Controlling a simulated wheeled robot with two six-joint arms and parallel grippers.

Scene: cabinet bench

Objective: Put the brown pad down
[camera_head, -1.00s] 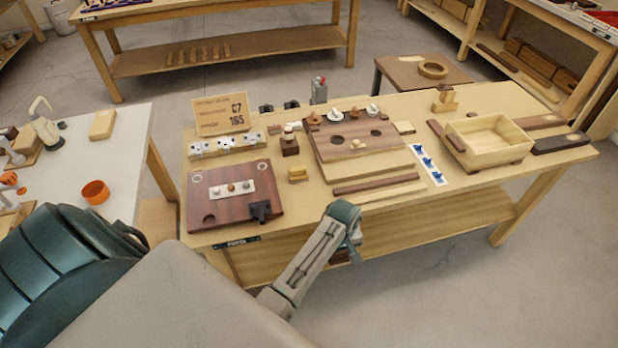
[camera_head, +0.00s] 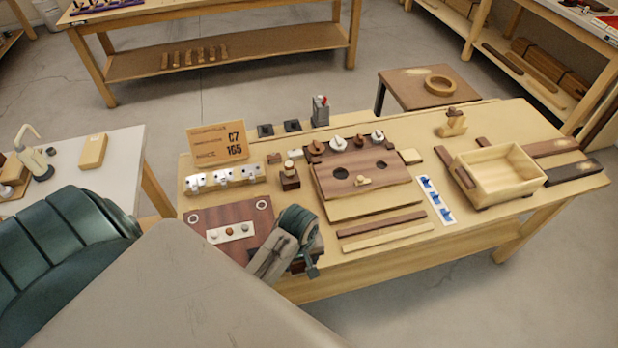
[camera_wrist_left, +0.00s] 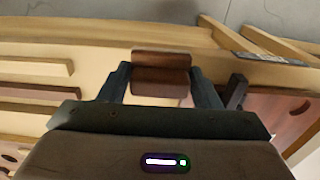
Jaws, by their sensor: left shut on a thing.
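My left gripper (camera_head: 308,260) is low near the bench's front edge, just right of the reddish-brown board (camera_head: 222,213). Its wrist hides part of that board. In the left wrist view, my left gripper (camera_wrist_left: 160,85) is shut on the brown pad (camera_wrist_left: 160,80), which shows as two brown faces between the fingers. In the head view only a small brown bit of the pad shows beside the gripper. I cannot tell whether the pad touches the bench top. My right gripper is not in view.
The bench (camera_head: 400,240) holds a board with round holes (camera_head: 360,175), two strips (camera_head: 380,223) to the right of the gripper, a blue-marked card (camera_head: 435,200) and a wooden box (camera_head: 497,175). A sign (camera_head: 217,145) stands behind.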

